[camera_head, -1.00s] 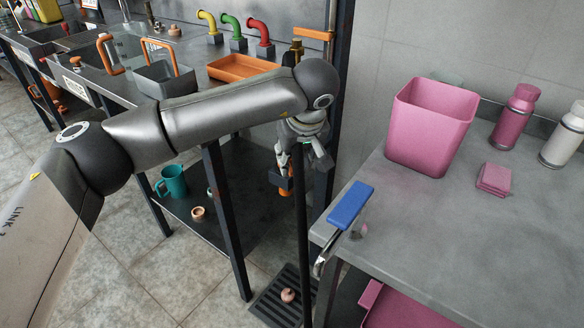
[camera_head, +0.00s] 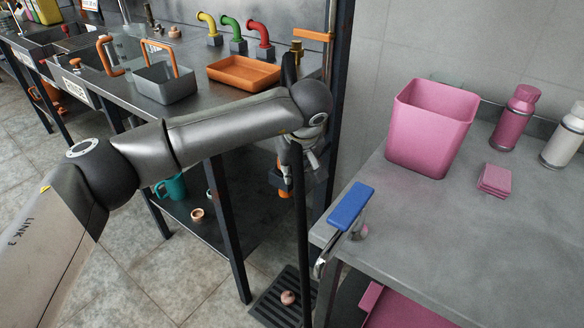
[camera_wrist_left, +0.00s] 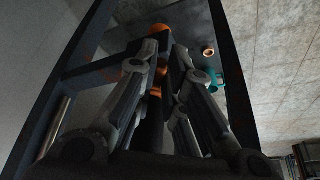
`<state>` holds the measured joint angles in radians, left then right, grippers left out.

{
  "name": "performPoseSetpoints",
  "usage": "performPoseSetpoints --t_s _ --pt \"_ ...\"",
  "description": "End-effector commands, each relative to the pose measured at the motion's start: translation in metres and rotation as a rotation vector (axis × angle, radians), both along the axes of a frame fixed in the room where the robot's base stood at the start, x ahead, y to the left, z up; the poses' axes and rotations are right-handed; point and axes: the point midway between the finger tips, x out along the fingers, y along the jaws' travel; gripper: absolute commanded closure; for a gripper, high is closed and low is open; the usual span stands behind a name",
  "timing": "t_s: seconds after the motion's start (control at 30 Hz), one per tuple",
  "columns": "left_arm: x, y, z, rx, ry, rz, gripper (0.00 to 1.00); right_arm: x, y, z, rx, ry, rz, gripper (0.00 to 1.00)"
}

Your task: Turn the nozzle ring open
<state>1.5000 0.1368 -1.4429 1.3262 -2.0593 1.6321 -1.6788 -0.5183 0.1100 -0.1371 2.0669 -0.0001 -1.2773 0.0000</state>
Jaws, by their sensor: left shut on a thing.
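The nozzle with its orange ring (camera_head: 282,181) hangs at the right end of the sink stand, mostly hidden behind my left gripper and a dark post. In the left wrist view, orange parts of the nozzle ring (camera_wrist_left: 156,92) show between the fingers along a dark body. My left gripper (camera_head: 296,168) points downward there, its fingers shut on the ring as far as the view shows. The contact itself is dark and partly hidden, and I cannot tell the ring's turn. My right gripper is not in view.
A pink bin (camera_head: 430,130) and pink bottle (camera_head: 516,118) stand on the grey counter at right. A blue-handled lever (camera_head: 350,206) juts from its edge. An orange tray (camera_head: 243,72) lies on the sink stand. A teal mug (camera_head: 172,188) is on the shelf below.

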Motion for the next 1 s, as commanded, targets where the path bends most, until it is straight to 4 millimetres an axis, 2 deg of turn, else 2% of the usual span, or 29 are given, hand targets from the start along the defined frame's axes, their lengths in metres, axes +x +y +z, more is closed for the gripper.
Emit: performPoseSetpoints --t_s 0.13,0.27,0.5,1.0 --pt "0.001 -0.002 0.001 0.0 0.0 0.03 1.0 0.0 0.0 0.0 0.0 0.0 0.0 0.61" --pt "0.003 -0.009 0.002 0.002 -0.002 0.14 1.0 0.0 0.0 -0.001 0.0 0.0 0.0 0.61" --pt "0.008 -0.016 0.002 0.001 -0.001 0.311 1.0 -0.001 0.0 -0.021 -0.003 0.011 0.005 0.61" --pt "0.008 -0.015 0.0 0.0 0.0 0.318 1.0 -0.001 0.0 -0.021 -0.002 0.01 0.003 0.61"
